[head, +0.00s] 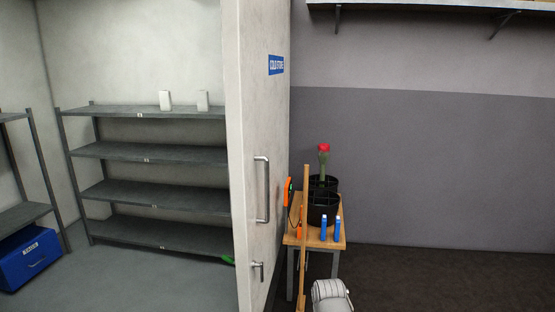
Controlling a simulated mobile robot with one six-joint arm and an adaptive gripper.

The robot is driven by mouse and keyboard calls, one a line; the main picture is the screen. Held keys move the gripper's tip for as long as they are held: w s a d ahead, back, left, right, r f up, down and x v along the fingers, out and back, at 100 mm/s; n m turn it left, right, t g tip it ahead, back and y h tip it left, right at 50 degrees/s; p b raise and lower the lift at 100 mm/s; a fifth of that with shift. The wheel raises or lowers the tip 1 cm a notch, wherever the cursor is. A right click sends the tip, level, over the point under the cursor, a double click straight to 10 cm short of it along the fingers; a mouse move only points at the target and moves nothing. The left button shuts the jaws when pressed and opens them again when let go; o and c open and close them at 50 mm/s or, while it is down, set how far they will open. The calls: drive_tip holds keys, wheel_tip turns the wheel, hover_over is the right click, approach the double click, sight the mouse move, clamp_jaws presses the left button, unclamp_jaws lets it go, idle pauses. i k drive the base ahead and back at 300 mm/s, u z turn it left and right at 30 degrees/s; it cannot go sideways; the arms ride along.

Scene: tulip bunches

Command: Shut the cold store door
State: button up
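The cold store door (259,120) is a tall pale panel standing open, seen at a steep angle in the head view. It carries a blue sign (276,65), a vertical metal bar handle (262,190) and a small lever (257,270) below it. To the left of the door the cold store interior is exposed.
Inside stand grey shelves (145,151) with two small white items, and a blue box (30,258). Right of the door, a small wooden table (331,244) holds black buckets (322,208), a red tulip (323,158) and blue items. An upright wooden pole (304,240) stands in front.

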sight(256, 35)
drive_tip(key=u, duration=0.1)
drive_tip(key=i, duration=1)
drive_tip(key=z, duration=0.05)
